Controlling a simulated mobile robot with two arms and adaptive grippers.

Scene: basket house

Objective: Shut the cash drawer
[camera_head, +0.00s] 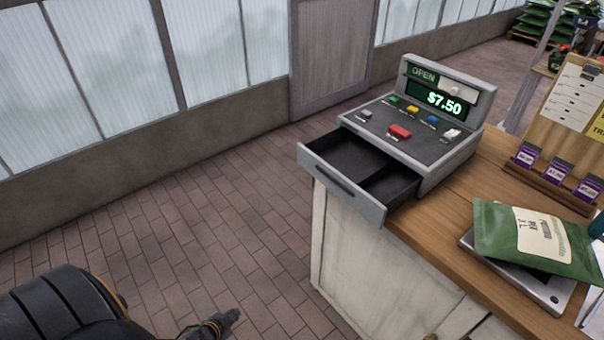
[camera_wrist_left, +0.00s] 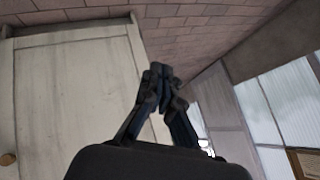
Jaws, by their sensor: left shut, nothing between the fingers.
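The grey cash drawer (camera_head: 345,181) is pulled out from the front of the cash register (camera_head: 425,120) and sticks out past the counter's left end. Its compartments look empty. The register stands on the wooden counter and its display reads $7.50. My left gripper (camera_head: 231,317) is low at the bottom of the head view, below and left of the drawer and apart from it. In the left wrist view its fingers (camera_wrist_left: 160,75) are together with nothing between them, near the pale counter side panel (camera_wrist_left: 75,85). The drawer does not show in the wrist view. My right gripper is not in view.
The wooden counter (camera_head: 490,220) holds a green seed bag (camera_head: 535,240) on a flat grey device (camera_head: 535,285) at right. A stand with purple packets (camera_head: 560,172) is behind. The brick floor (camera_head: 190,220) left of the counter is clear.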

